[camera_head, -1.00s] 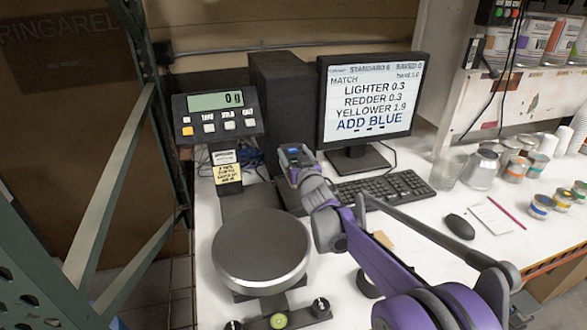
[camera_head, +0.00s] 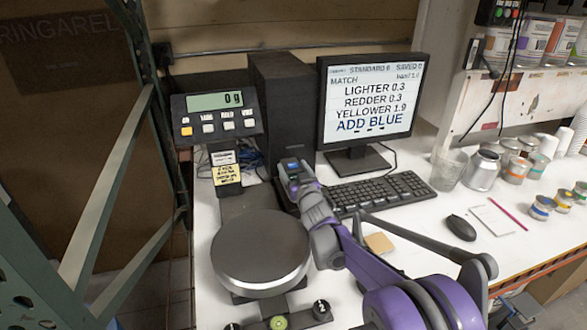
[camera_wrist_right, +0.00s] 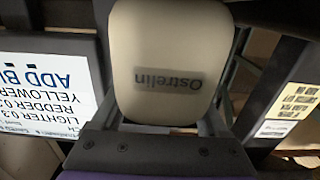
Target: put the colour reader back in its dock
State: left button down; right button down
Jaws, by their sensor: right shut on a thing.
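The colour reader is a small dark-topped device with a little blue screen (camera_head: 292,164). It is held in my right gripper (camera_head: 295,178), in front of the black computer tower. In the right wrist view its cream, rounded body (camera_wrist_right: 168,60), with a label, fills the space between the fingers of the right gripper (camera_wrist_right: 172,118), which is shut on it. A low dark block (camera_head: 283,196), apparently the dock, lies just below the reader, left of the keyboard. It is partly hidden by my gripper, and I cannot tell whether the reader touches it. My left gripper is not in view.
The round scale plate (camera_head: 261,252) stands close in front. The scale display (camera_head: 216,117) is at left, the black tower (camera_head: 284,105) behind. The monitor (camera_head: 368,100) and keyboard (camera_head: 385,192) are to the right. A glass (camera_head: 449,168) and several cans stand farther right.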

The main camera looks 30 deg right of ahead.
jog(key=shift+f, duration=0.15)
grip_release()
jog(key=shift+r, duration=0.4)
jog(key=shift+s+a+r+p, duration=0.1)
jog(key=shift+s+r+p, duration=0.05)
jog(key=shift+r+p, duration=0.35)
jog(key=b+v, duration=0.1)
jog(key=v, duration=1)
jog(key=shift+s+f, duration=0.3)
jog(key=shift+s, duration=0.05)
